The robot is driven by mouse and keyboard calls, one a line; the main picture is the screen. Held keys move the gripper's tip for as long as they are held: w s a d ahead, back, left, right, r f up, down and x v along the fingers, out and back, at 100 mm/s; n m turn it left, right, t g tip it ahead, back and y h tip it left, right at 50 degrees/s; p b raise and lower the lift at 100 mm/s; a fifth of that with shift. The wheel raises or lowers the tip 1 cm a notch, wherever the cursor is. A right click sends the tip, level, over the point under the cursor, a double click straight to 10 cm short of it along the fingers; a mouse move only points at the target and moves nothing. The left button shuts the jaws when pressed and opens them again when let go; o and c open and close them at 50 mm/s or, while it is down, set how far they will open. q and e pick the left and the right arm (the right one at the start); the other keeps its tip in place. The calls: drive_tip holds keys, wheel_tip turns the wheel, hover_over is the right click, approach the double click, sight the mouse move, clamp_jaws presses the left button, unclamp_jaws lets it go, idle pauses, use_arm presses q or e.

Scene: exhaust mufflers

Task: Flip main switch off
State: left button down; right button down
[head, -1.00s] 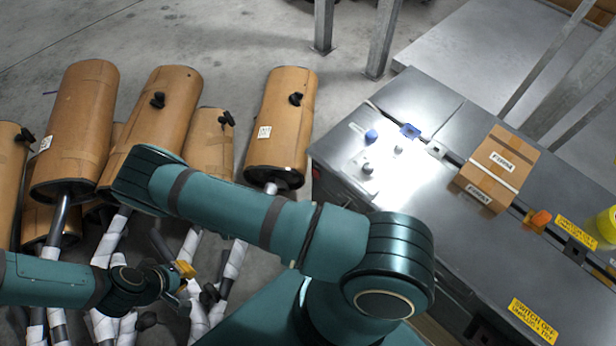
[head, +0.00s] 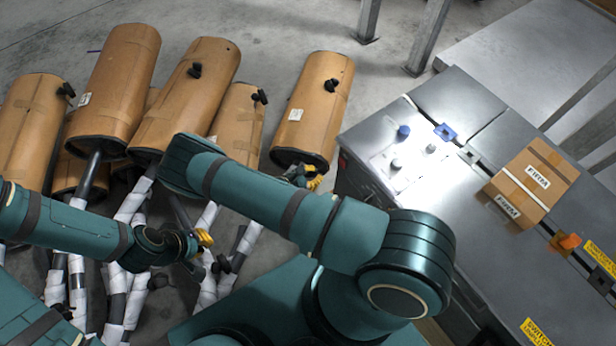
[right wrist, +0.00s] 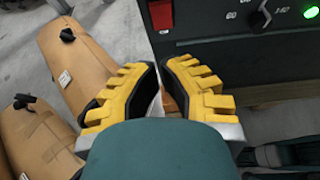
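The red switch (right wrist: 160,15) sits on a dark control panel at the top of the right wrist view. Its on or off position is unclear. A small red spot shows on the cabinet's left side in the head view (head: 342,160). My right gripper (right wrist: 158,68), with yellow ridged fingers, is below the switch in the picture; its tips are nearly together with nothing held. In the head view my right gripper (head: 315,182) shows past my forearm, left of the cabinet, apart from it. My left gripper (head: 203,238) hangs over the wrapped pipes; its opening is unclear.
A black knob (right wrist: 261,18) and a lit green lamp (right wrist: 311,12) are right of the switch. The grey cabinet (head: 425,205) carries a cardboard box (head: 535,180). Several brown mufflers (head: 312,105) with wrapped pipes crowd the left. Grey floor lies behind them.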

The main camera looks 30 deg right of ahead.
sight(340, 163)
drive_tip(key=x, duration=0.4)
drive_tip(key=r+x, duration=0.1)
drive_tip(key=x, duration=0.2)
drive_tip(key=shift+d+b, duration=0.3)
drive_tip(key=shift+b, duration=0.1)
drive_tip(key=shift+d+r, duration=0.2)
drive_tip(key=shift+d, duration=0.5)
drive_tip(key=shift+w, duration=0.2)
